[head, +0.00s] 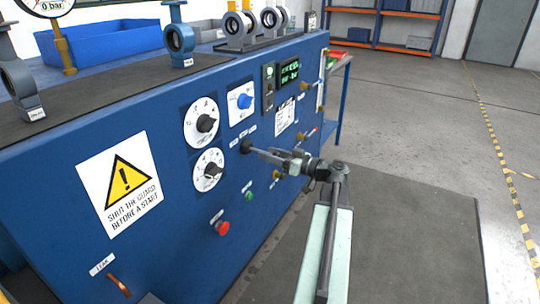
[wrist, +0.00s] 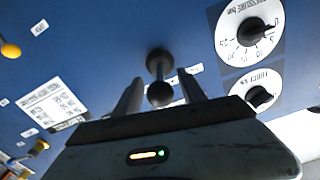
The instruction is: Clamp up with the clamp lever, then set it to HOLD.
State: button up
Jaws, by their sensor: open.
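A black ball-ended lever, apparently the clamp lever (wrist: 160,94), sticks out of the blue panel in the wrist view. Its round base is just above the ball in that picture. In the head view, its dark end (head: 246,146) shows right of the dials, partly hidden by my gripper. Small white position labels sit around it, too small to read. My gripper (head: 257,151) points at the panel. In the wrist view, my gripper (wrist: 160,87) is open, with one finger on each side of the ball. I cannot tell whether a finger touches it.
Two white dials (head: 201,123) and a blue knob (head: 241,101) are left of the lever. A green display (head: 289,71) is to the upper right. A red button (head: 222,228) and green button (head: 249,196) sit below. The floor right of my arm is clear.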

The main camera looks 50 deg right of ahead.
jog(key=shift+c, duration=0.2)
grip_shut()
dwell(0.6)
jog(key=shift+d, duration=0.1)
dwell(0.4)
